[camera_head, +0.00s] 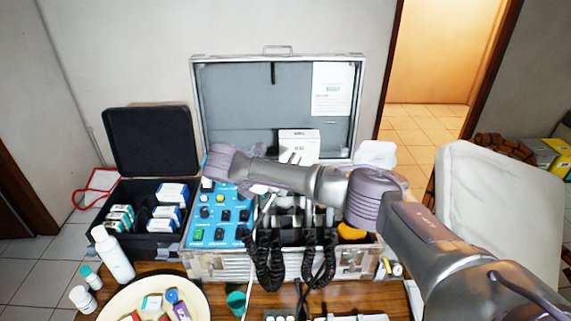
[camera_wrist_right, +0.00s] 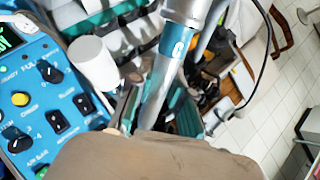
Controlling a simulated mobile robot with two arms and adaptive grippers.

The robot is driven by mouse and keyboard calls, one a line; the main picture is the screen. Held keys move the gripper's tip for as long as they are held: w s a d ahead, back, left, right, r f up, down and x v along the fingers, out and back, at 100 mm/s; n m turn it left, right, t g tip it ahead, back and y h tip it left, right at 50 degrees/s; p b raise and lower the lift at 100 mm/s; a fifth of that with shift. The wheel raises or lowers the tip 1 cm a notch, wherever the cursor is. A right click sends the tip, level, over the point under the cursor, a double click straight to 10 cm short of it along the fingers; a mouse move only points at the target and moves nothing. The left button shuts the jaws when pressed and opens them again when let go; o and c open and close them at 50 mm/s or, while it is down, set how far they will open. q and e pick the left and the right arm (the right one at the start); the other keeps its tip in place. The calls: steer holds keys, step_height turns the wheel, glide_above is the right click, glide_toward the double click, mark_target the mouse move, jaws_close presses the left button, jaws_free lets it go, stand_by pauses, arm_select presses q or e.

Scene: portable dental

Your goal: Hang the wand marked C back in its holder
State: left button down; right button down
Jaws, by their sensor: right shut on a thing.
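My right gripper (camera_head: 262,188) is over the right part of the blue control panel, beside the holder row. It is shut on the wand marked C, a silver tube with a teal band; in the right wrist view the wand (camera_wrist_right: 178,50) rises from behind my gripper's broad grey-brown body, with a pale letter near its top. The gripping point is hidden. In the head view the wand is mostly covered by my gripper and hard to make out. The holder row (camera_head: 290,236), with other wands and black coiled hoses, is at the case's front. My left gripper is out of view.
The blue panel (camera_head: 207,214) has knobs and switches. The open case lid (camera_head: 235,100) stands behind. A black box of cartons (camera_head: 125,190) is to the left. A round tray (camera_head: 190,291), white bottle (camera_head: 113,255) and teal cup (camera_head: 236,301) are in front.

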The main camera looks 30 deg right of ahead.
steer(key=w+d+n+t, duration=0.1)
steer(key=n+t, duration=0.2)
steer(key=w+d+n+t, duration=0.1)
steer(key=d+n+t, duration=0.1)
steer(key=t, duration=0.1)
steer(key=w+d+f+n+t, duration=0.1)
steer(key=n+t, duration=0.2)
steer(key=shift+w+d+n+t+y, duration=0.1)
steer(key=shift+d+n+t+y, duration=0.2)
steer(key=shift+y, duration=0.1)
steer(key=shift+a+f, duration=0.1)
steer(key=shift+a, duration=0.05)
steer(key=shift+s+f, duration=0.2)
steer(key=shift+s, duration=0.1)
steer(key=shift+f+p, duration=0.1)
steer(key=shift+p, duration=0.5)
steer(key=shift+a+f, duration=0.1)
steer(key=shift+f, duration=0.1)
steer(key=shift+s+a+f+b, duration=0.1)
steer(key=shift+s+f+b, duration=0.1)
steer(key=shift+f, duration=0.4)
steer(key=shift+s+a+f+b, duration=0.1)
steer(key=shift+s+f, duration=0.15)
steer(key=shift+f, duration=0.35)
steer(key=shift+s+a+f+b, duration=0.1)
steer(key=shift+s+f, duration=0.1)
steer(key=shift+f, duration=0.4)
